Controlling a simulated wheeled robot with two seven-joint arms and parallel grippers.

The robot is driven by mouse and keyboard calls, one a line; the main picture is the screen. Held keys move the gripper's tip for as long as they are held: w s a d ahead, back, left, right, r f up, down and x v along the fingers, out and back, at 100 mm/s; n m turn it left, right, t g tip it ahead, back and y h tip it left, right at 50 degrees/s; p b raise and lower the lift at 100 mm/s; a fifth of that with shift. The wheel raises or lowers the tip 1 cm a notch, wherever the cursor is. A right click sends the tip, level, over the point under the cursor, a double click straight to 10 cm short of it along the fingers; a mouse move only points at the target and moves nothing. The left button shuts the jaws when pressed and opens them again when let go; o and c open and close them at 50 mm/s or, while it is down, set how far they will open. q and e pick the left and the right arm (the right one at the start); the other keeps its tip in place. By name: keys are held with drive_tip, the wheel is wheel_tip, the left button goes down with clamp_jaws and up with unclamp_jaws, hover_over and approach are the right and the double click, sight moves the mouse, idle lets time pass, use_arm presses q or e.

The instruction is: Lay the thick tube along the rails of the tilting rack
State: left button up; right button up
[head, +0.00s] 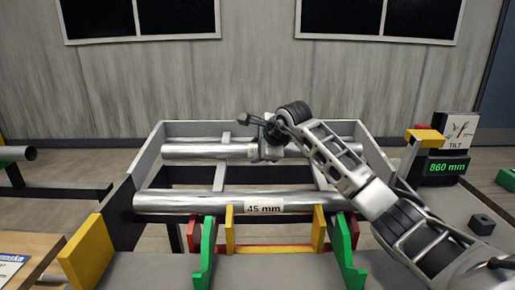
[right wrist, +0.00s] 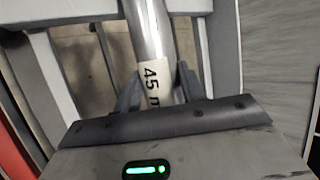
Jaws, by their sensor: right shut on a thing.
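A silver tube (head: 200,151) lies crosswise over the rails (head: 220,177) of the grey-framed tilting rack (head: 146,153), in its rear part. My right gripper (head: 268,151) is shut on this tube near its middle; whether the tube touches the rails I cannot tell. In the right wrist view the fingers (right wrist: 157,90) grip a tube (right wrist: 149,35) beside its white "45 m…" label, partly hidden. A second silver tube (head: 180,203), labelled "45 mm", lies at the rack's front edge behind green and yellow stops. My left gripper is out of view.
Green brackets (head: 206,255) and yellow posts (head: 319,228) stand at the rack's front. A yellow block (head: 86,252) is at the front left. A "TILT" panel with an "860 mm" display (head: 446,168) stands at the right. Another tube end (head: 18,154) shows far left.

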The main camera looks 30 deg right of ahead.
drive_tip(key=shift+r, duration=0.1)
drive_tip(key=o, duration=1.4)
drive_tip(key=v, duration=1.6)
